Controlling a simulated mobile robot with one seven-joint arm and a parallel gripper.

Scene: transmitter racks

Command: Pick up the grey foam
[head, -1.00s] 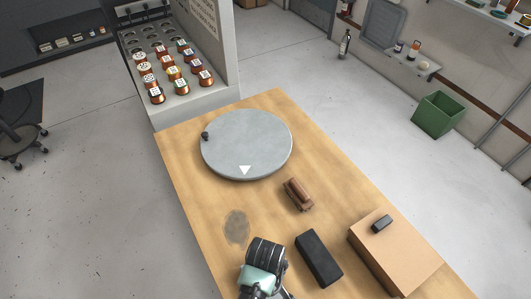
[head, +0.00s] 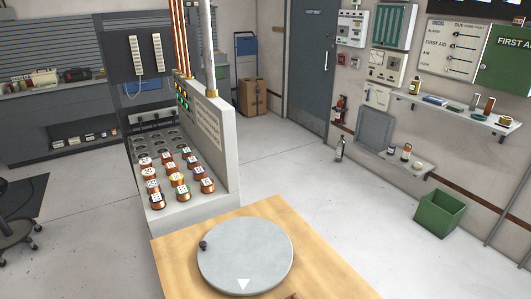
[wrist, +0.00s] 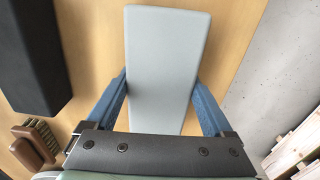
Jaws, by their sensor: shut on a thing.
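The grey foam (wrist: 165,50) is a pale grey block in the middle of the wrist view, above the wooden table top. My gripper (wrist: 160,85) has one blue finger along each side of the foam and is shut on it. The near end of the foam is hidden behind my gripper's dark bar. Whether the foam rests on the table or is held clear of it I cannot tell. The head view shows neither the foam nor my gripper.
A black block (wrist: 32,55) lies left of the foam, with a wooden-backed brush (wrist: 35,140) below it. In the head view, a round grey turntable (head: 245,252) sits on the wooden table (head: 325,275). A rack of copper coils (head: 172,180) stands behind.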

